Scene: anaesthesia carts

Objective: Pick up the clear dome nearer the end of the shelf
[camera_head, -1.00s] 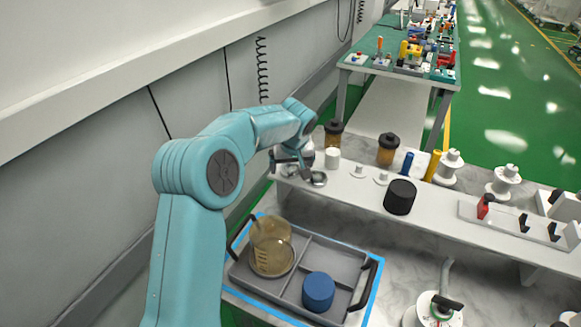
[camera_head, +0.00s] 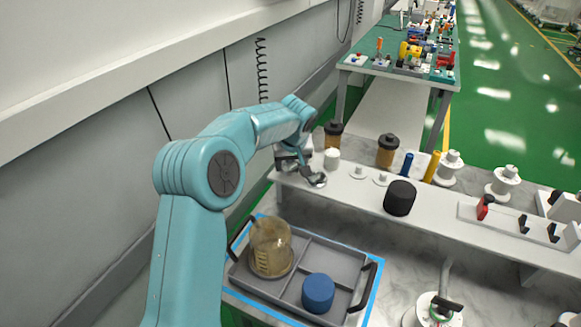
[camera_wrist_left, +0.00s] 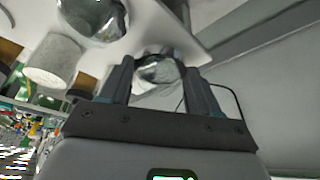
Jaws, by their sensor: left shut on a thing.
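My left gripper (camera_head: 293,166) is at the left end of the white shelf (camera_head: 345,195), seen small and partly hidden by its own arm in the head view. In the left wrist view the gripper (camera_wrist_left: 158,66) is shut on a small shiny clear dome (camera_wrist_left: 157,73), which sits between the fingertips. A second clear dome (camera_wrist_left: 95,16) shows at the top left of the wrist view, outside the fingers. In the head view that other dome (camera_head: 317,180) lies just right of the gripper on the shelf. My right gripper is not in view.
A white cylinder (camera_head: 331,159), brown jars (camera_head: 387,151) and a black cylinder (camera_head: 399,198) stand on or behind the shelf. Below is a grey tray (camera_head: 340,257) with a brownish clear beaker (camera_head: 270,246) and a blue cylinder (camera_head: 318,292). A wall runs along the left.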

